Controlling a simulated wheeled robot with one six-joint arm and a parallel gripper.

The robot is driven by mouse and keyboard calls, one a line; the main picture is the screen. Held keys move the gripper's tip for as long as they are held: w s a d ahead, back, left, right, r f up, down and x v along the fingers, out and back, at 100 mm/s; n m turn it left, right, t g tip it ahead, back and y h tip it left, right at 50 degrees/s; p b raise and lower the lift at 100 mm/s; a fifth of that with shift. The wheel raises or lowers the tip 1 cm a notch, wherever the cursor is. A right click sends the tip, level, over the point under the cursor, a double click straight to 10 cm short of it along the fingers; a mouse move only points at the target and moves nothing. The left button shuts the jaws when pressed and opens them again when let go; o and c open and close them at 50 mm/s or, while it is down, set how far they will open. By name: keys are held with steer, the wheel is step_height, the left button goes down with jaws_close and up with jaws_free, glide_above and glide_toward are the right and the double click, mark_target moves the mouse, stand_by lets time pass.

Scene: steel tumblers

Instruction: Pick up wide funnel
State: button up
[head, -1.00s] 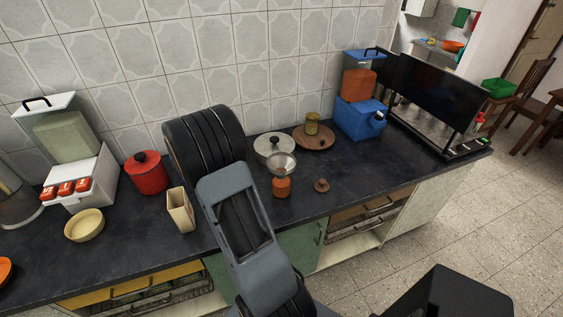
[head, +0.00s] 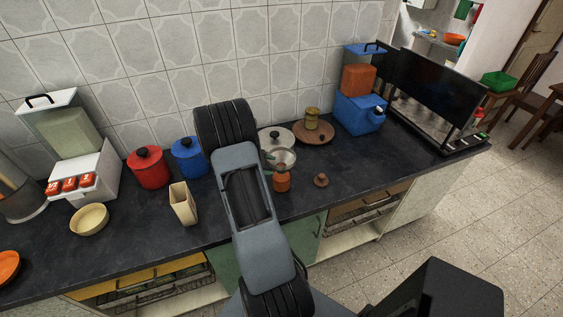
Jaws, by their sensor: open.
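The wide funnel (head: 284,156) is a shiny steel cone with its wide mouth up. It sits over a small orange jar (head: 281,181) on the dark counter; whether its spout is inside the jar is hidden. My gripper (head: 268,161) is mostly hidden behind my own arm. Only small greenish tips show, at the left edge of the funnel. It is open, and the funnel still stands over the jar. Whether the tips touch the funnel or are just beside it I cannot tell.
A steel lidded pot (head: 269,138) stands close behind the funnel. A brown lid (head: 321,180) lies to its right, and a brown plate (head: 327,134) with a yellowish tumbler (head: 311,118) is behind. Blue (head: 188,157) and red (head: 149,167) pots stand left. The front right counter is clear.

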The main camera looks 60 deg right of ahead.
mark_target(275, 166)
steer(key=shift+x, duration=2.15)
steer(key=shift+c, duration=0.4)
jaws_close()
